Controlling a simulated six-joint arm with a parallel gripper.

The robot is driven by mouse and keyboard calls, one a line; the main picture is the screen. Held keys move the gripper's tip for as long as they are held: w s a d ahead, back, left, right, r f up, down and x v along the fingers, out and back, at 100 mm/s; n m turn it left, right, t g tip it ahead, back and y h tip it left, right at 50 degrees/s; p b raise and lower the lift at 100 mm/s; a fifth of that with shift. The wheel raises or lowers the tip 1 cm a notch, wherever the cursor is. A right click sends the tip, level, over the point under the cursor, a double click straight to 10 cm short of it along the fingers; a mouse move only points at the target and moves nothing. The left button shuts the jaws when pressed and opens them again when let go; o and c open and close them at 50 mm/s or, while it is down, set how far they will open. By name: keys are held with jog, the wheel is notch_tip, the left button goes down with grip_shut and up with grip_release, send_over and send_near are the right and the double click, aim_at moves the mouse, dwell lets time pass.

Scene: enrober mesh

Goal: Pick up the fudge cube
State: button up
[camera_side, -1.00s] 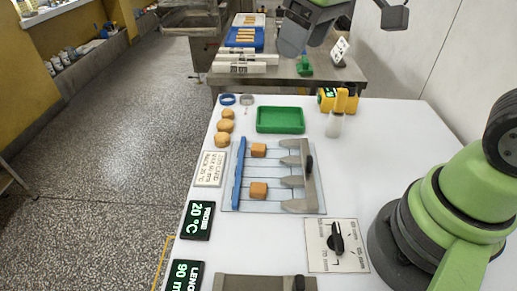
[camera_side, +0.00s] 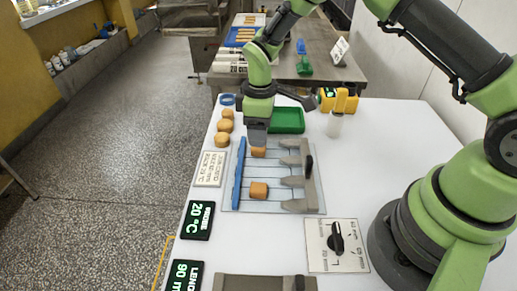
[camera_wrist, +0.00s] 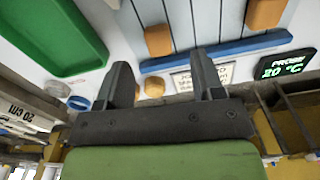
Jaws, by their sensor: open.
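Two brown fudge-like cubes sit on a wire rack with a glass-like base (camera_side: 270,206). The far cube (camera_side: 259,153) is partly covered by my gripper (camera_side: 257,143) in the side view; the near cube (camera_side: 259,190) is in full view. In the wrist view the far cube (camera_wrist: 158,40) lies just beyond my open, empty fingers (camera_wrist: 161,64), and the other cube (camera_wrist: 264,13) is at the top right. My gripper points down by the far cube; I cannot tell its exact height. No contact is clear.
A blue bar (camera_side: 239,172) edges the rack's left side, grey prongs (camera_side: 292,181) its right. Several round brown pieces (camera_side: 223,126) lie to the left. A green tray (camera_side: 290,121) stands behind.

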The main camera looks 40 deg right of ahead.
aim_at(259, 150)
jog(key=f, duration=0.5)
jog(key=shift+w+a, duration=0.2)
jog(key=shift+w, duration=0.2)
jog(key=shift+c, duration=0.4)
jog(key=c, duration=0.7)
